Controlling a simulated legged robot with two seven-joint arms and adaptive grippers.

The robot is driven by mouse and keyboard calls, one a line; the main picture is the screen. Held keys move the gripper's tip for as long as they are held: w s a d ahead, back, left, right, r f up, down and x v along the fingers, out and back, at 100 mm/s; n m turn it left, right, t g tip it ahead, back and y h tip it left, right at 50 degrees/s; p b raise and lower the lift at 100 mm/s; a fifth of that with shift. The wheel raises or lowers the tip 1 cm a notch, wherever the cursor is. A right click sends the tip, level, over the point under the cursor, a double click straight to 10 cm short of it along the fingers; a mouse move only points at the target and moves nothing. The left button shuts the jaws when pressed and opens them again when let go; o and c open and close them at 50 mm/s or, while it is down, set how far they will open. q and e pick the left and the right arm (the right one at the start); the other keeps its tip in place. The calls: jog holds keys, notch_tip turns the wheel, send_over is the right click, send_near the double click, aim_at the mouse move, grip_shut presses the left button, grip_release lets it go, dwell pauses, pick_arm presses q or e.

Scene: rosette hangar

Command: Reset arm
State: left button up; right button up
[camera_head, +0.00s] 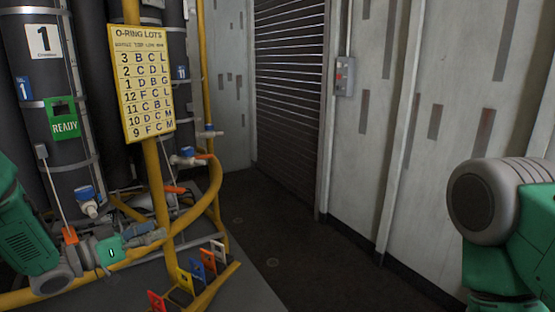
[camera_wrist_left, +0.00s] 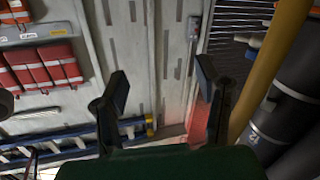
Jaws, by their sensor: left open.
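My left arm comes in from the left edge of the head view. Its gripper (camera_head: 148,238) is low at the left, in front of the yellow pipework. In the left wrist view the two dark fingers of my left gripper (camera_wrist_left: 161,80) are spread wide with nothing between them. Of my right arm, only grey and green links show at the right edge of the head view. My right gripper is out of the picture.
A yellow O-ring lots board (camera_head: 145,84) hangs on a yellow post (camera_head: 158,190) beside dark cylinders (camera_head: 55,110). Coloured tags (camera_head: 208,262) stand low. A roller shutter (camera_head: 288,90) is behind. Red packs (camera_wrist_left: 58,62) and a blue ladder (camera_wrist_left: 75,140) show in the wrist view. The middle floor is clear.

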pick_arm(q)
jog(key=s+d+f+n+g+y, duration=0.1)
jog(key=s+f+n+g+y, duration=0.2)
jog(key=s+f, duration=0.6)
jog(key=s+d+f+n+g+y, duration=0.15)
jog(key=s+f+y, duration=0.4)
jog(key=f, duration=0.65)
jog(key=s+f+g+y, duration=0.1)
jog(key=s+g, duration=0.3)
jog(key=s, duration=1)
jog(key=s+f+n+g+y, duration=0.1)
jog(key=s+f+g+y, duration=0.1)
jog(key=s, duration=1.2)
notch_tip(320, 180, down, 3)
jog(key=shift+a+r+g, duration=0.15)
jog(key=shift+a+g, duration=0.25)
jog(key=shift+g, duration=0.45)
jog(key=shift+w+y, duration=0.1)
jog(key=shift+y, duration=0.15)
